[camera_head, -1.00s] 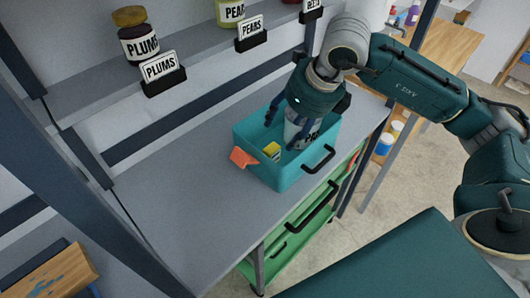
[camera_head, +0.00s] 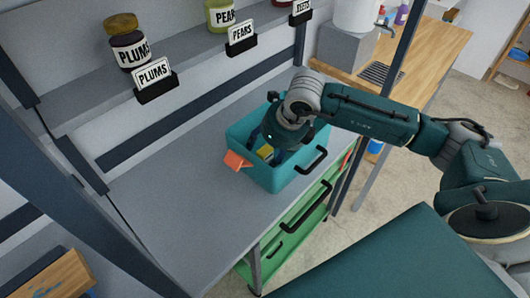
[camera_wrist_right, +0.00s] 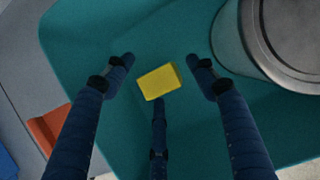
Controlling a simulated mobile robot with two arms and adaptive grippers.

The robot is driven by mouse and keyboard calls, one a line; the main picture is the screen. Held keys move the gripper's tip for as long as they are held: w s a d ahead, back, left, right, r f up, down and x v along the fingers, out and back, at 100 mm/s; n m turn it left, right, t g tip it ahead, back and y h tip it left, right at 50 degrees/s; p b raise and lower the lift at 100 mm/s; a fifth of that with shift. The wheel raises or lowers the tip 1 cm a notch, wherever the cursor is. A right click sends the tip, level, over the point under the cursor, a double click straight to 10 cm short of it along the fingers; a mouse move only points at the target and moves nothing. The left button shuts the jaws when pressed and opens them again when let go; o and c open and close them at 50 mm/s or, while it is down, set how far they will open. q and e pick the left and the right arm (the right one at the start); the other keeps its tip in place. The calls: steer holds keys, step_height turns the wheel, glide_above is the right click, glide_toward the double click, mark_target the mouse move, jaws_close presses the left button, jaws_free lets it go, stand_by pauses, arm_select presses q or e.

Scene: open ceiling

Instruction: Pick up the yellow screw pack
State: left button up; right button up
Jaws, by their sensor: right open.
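The yellow screw pack (camera_wrist_right: 159,81) lies inside the teal crate (camera_wrist_right: 75,30) in the right wrist view. In the head view a small part of the yellow screw pack (camera_head: 264,153) shows in the teal crate (camera_head: 280,178), partly covered by my gripper. My right gripper (camera_wrist_right: 158,75) is open, with its fingers spread around the pack and apart from it on the left and right. A third finger reaches up to the pack's lower edge; I cannot tell whether it touches. In the head view my right gripper (camera_head: 268,150) reaches down into the crate. My left gripper is not in view.
A grey can (camera_wrist_right: 275,40) stands in the crate close to the right finger. An orange piece (camera_head: 237,161) sits at the crate's left rim. The crate has a black handle (camera_head: 313,160). Jars and labels stand on the shelf (camera_head: 80,92) behind. The grey worktop (camera_head: 190,215) is clear at left.

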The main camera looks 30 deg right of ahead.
steer(key=shift+w+f, duration=0.2)
steer(key=shift+f, duration=0.3)
steer(key=c, duration=1.1)
steer(key=shift+r, duration=0.1)
